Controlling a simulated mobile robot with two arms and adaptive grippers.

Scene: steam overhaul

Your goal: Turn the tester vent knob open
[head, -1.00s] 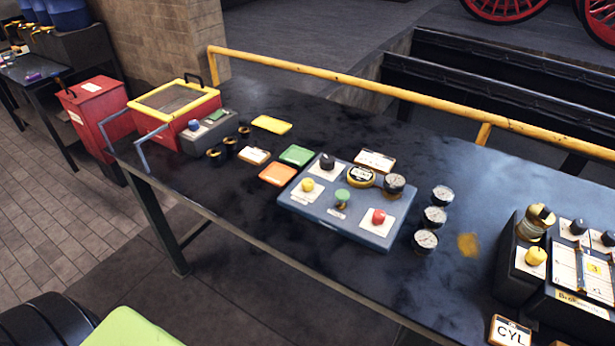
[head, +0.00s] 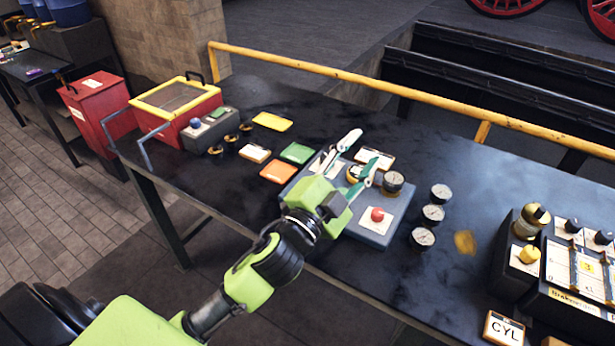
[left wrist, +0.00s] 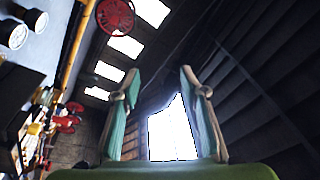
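The blue-grey tester box (head: 372,237) lies on the dark bench. Its red knob (head: 377,214) on a white label shows, and a gauge (head: 393,181) stands at its back right corner. I cannot read which knob is the vent knob. In the left wrist view, the two fingers (left wrist: 158,100) are wide apart and empty. My right gripper is not in view.
Several loose gauges (head: 432,213) stand right of the box. A dark panel with a yellow knob (head: 529,254) is farther right. Orange (head: 277,171) and green (head: 297,153) pads lie to the left. A yellow rail (head: 350,87) runs along the bench's back.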

